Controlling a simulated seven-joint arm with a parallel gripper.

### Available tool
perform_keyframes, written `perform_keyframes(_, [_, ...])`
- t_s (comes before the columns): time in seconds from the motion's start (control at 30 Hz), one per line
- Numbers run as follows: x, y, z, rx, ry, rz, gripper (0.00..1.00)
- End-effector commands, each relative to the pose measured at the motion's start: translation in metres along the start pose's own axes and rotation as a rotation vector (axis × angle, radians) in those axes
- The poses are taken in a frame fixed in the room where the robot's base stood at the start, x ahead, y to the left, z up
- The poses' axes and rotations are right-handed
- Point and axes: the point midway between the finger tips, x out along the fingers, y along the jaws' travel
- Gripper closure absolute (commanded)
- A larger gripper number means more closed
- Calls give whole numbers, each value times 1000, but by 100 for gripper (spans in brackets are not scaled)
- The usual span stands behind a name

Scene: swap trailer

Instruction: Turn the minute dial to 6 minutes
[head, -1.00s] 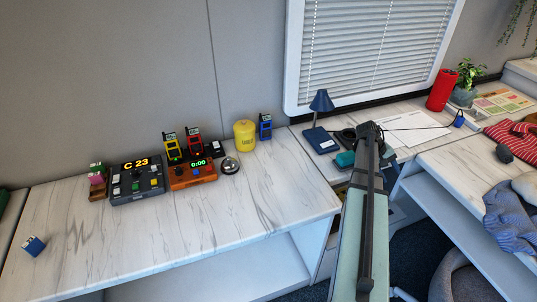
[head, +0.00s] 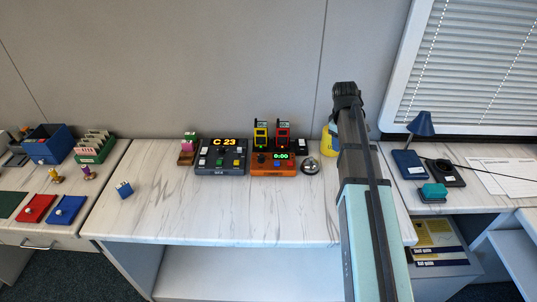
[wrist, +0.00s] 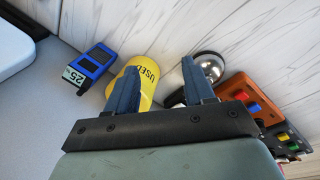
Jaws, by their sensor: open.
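The orange timer box (head: 258,170) stands on the marble-patterned desk and its green display (head: 282,156) reads 0:00. Small coloured knobs sit on its front; I cannot tell which is the minute dial. In the wrist view the orange box (wrist: 232,84) shows at the right, with a red knob (wrist: 240,95) and a blue knob (wrist: 253,107). My gripper (wrist: 161,75) is open and empty, pointing toward a yellow container. The box lies right of its fingers, apart from them. In the head view my gripper (head: 346,90) is right of the box.
A silver bell (head: 309,166) stands just right of the timer box. The yellow container (wrist: 150,75) marked USED is beyond it. A dark control panel (head: 221,171) showing C 23 stands left. Yellow and red handheld devices (head: 283,135) stand behind.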

Motion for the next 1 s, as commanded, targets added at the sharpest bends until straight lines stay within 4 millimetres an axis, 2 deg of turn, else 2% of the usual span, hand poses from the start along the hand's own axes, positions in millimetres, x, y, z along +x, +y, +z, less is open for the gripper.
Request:
perform_keyframes(0.03, [-10,-22,-31,-52,67,-38,47])
perform_keyframes(0.1, [-24,-51,-66,-118,158,-94,47])
perform_keyframes(0.2, [-44,-89,-108,-200,270,-164,47])
perform_keyframes(0.3, [-60,-118,-136,-261,353,-218,47])
perform_keyframes(0.4, [-72,-138,-152,-299,405,-252,47])
perform_keyframes(0.57, [-76,-150,-162,-321,435,-273,47])
perform_keyframes(0.77, [-57,-156,-170,-321,434,-274,47])
perform_keyframes(1.0, [-23,-168,-184,-319,433,-273,47])
